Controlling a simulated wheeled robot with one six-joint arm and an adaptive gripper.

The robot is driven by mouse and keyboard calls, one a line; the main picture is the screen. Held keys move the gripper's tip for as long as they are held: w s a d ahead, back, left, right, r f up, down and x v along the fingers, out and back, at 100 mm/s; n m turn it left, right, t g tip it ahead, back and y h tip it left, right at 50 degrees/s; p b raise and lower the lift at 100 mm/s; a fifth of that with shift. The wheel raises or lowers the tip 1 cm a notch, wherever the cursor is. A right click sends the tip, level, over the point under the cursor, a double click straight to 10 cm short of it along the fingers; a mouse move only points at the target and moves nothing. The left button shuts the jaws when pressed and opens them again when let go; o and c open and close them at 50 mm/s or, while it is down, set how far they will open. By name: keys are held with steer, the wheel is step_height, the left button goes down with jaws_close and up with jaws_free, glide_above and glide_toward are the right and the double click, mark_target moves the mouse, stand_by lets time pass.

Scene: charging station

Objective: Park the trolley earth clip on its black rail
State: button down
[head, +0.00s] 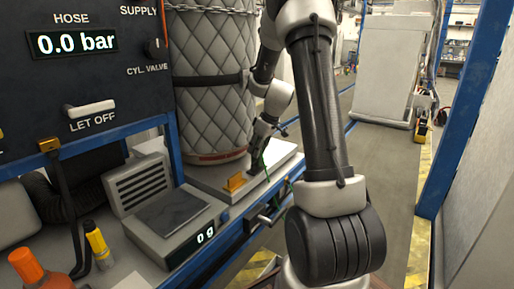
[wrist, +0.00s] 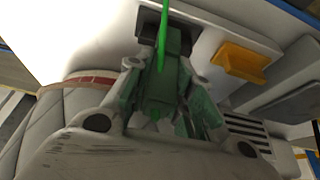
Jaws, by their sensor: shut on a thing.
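My gripper (wrist: 165,72) is shut on the green earth clip (wrist: 163,92), which sits between the fingers in the wrist view. A bright green cable (wrist: 163,25) runs from the clip. A black piece (wrist: 150,27), which looks like the black rail, lies just beyond the clip's tip. I cannot tell whether the clip touches it. In the head view my gripper (head: 263,138) is low over the pale platform (head: 208,178), beside the quilted cylinder (head: 212,85). The clip is mostly hidden there by my gripper.
An orange block (head: 236,182) stands on the platform close to my gripper; it also shows in the wrist view (wrist: 240,61). A scale (head: 172,215) reading 0 g, a yellow marker (head: 97,242) and an orange-capped bottle (head: 38,268) are at left.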

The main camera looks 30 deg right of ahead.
steer(key=shift+f, duration=0.55)
steer(key=c, duration=1.2)
jaws_free()
steer(key=shift+o, duration=0.2)
steer(key=v, duration=1.2)
